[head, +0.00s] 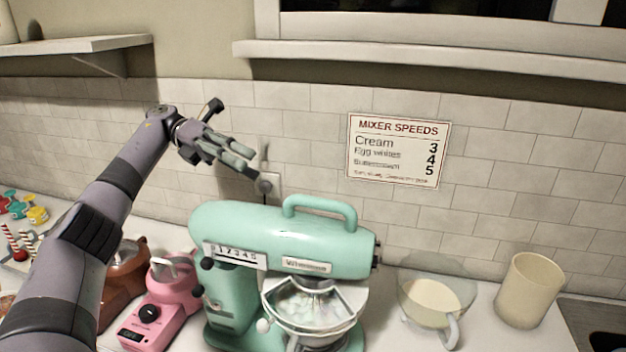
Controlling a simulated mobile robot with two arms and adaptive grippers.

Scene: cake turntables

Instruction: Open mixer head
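The mint-green stand mixer (280,240) stands on the counter in the middle of the head view. Its head lies level over a bowl (312,304), with a loop handle (320,206) on top. A speed scale and small knobs show on its near side. My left gripper (253,164) is in the air above and behind the mixer's left end, apart from the handle. My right gripper is not in view.
A pink appliance (158,300) and a brown one (124,285) stand left of the mixer. A glass jug (436,296) and a cream canister (530,290) stand on the right. A tiled wall with a speed sign (397,150) is behind.

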